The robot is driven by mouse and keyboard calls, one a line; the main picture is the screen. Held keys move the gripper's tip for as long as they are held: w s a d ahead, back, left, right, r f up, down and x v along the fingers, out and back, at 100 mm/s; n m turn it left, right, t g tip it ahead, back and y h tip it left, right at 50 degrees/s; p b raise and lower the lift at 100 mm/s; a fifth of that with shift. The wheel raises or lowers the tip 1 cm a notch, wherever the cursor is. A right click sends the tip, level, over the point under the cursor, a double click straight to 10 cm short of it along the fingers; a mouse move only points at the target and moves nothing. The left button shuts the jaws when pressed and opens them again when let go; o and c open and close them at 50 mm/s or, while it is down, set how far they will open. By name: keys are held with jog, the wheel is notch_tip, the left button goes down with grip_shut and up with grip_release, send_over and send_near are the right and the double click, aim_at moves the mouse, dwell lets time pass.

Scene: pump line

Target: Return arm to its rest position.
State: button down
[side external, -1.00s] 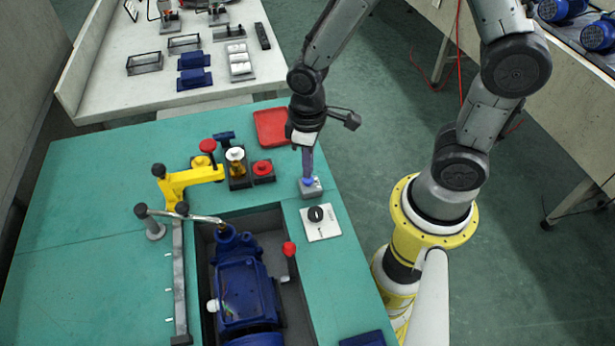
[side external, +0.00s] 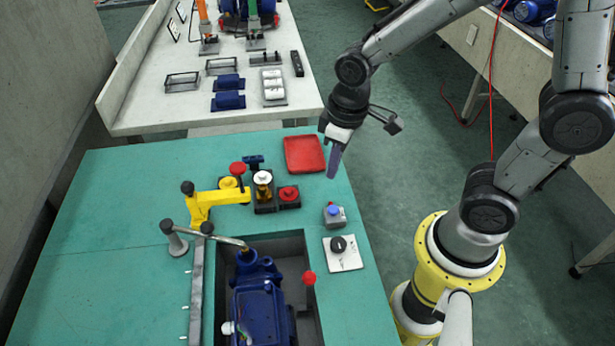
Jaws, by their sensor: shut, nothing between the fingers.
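My gripper (side external: 334,161) is at the upper right of the green table (side external: 110,240). Its narrow fingers are together with nothing seen between them, tilted downward. It hangs in the air just right of the red tray (side external: 304,152), above and apart from the grey box with a blue button (side external: 334,215). My arm reaches in from the right, from its yellow base ring.
A white plate with a black knob (side external: 345,253) lies below the button box. A blue pump (side external: 262,305) sits in a recess beside a red-topped lever (side external: 309,278). A yellow clamp (side external: 214,198) and red and white knobs stand left. A white bench (side external: 150,118) holds blue parts behind.

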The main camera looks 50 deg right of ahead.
jog(key=s+d+r+m+t, duration=0.1)
jog(key=s+r+t, duration=0.1)
jog(key=r, duration=0.3)
jog(key=s+d+r+t, duration=0.2)
jog(key=r, duration=0.4)
jog(key=s+r+m, duration=0.1)
jog(key=s, duration=0.6)
jog(key=shift+d+r+m, duration=0.3)
jog(key=shift+d+r, duration=0.05)
jog(key=shift+s, duration=0.1)
